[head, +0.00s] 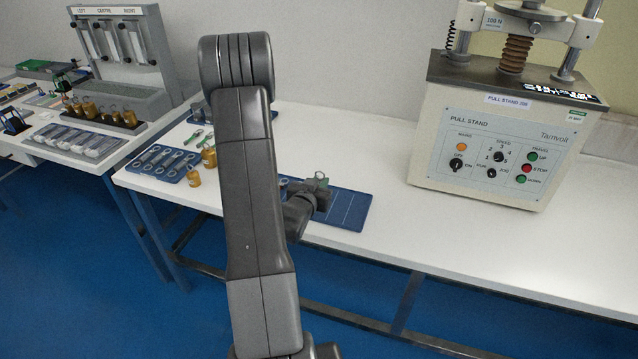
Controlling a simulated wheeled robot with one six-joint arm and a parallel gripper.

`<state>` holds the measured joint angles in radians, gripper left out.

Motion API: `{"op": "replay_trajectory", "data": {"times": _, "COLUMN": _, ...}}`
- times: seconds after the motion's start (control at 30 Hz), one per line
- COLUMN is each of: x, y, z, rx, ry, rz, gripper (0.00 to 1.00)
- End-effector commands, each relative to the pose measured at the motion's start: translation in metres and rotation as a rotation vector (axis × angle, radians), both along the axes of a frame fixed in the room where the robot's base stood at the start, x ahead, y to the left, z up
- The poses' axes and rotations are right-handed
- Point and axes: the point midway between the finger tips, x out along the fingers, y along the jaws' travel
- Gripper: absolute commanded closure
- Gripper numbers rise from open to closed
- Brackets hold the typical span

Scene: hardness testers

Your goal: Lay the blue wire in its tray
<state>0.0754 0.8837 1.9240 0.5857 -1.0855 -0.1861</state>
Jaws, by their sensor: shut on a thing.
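My gripper (318,192) is low over the front of the white bench, to the right of my dark arm. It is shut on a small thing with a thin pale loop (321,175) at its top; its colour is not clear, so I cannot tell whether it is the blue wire. A flat blue tray (346,212) with thin white dividing lines lies under and to the right of the gripper. My arm hides its left part. I cannot make out the blue wire elsewhere.
A second blue tray (137,166) holding several ringed metal pieces lies left of my arm, with brass weights (194,177) beside it. A pull stand (491,146) stands at right. Another bench (80,152) with a rack is at left. The bench's front right is clear.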

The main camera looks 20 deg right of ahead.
Motion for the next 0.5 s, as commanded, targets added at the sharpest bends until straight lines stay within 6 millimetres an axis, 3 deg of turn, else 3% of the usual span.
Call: {"op": "replay_trajectory", "data": {"times": 0.5, "x": -0.0001, "y": 0.0000, "z": -0.0078, "rx": -0.001, "ry": 0.001, "rz": 0.000, "gripper": 1.00}}
